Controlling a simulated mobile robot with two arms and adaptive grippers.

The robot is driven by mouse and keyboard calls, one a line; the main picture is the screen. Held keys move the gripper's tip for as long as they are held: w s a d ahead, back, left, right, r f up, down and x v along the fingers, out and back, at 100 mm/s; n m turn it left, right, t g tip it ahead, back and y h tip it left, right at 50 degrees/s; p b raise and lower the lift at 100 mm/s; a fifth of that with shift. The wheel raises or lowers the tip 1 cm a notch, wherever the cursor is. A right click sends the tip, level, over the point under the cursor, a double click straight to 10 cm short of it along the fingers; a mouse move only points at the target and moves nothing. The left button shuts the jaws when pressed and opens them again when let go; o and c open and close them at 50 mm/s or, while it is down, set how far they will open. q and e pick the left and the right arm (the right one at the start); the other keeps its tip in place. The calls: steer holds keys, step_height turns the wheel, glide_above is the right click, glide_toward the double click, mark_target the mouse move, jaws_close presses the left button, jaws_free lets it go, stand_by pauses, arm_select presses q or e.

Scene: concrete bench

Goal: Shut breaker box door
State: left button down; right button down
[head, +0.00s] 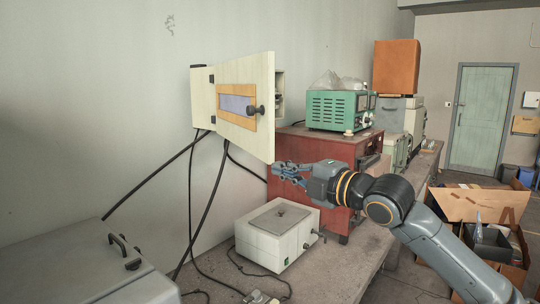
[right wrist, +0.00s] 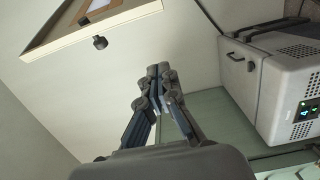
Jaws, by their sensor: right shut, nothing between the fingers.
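The breaker box (head: 280,88) is on the left wall, mostly hidden behind its door. The cream door (head: 262,75) stands open, hinged at its left side, with its free edge out from the box. It has an orange-framed window and a dark knob (head: 260,110). My right gripper (head: 276,171) is shut and empty, just below the door's lower free corner in the head view. In the right wrist view the fingertips (right wrist: 158,70) meet, and the door (right wrist: 125,18) with its knob (right wrist: 100,42) is at upper left, apart from them. My left gripper is not in view.
Black cables hang below the box. A cream instrument (head: 277,236) sits on the bench under my right gripper. A red cabinet (head: 310,146) with a green device (head: 335,109) on top stands behind it. A grey case (head: 85,270) is at front left, also in the right wrist view (right wrist: 270,85).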

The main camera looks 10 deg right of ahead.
mark_target(270, 160)
steer(key=w+p, duration=0.2)
steer(key=w, duration=0.1)
steer(key=w+a+p, duration=0.1)
steer(key=w+p, duration=0.1)
steer(key=w+a+p, duration=0.1)
steer(key=w+p, duration=0.2)
steer(key=shift+w+a, duration=0.25)
steer(key=shift+w, duration=0.1)
steer(key=shift+d, duration=0.4)
steer(key=shift+w+a+f, duration=0.1)
steer(key=shift+a, duration=0.2)
steer(key=shift+d, duration=0.15)
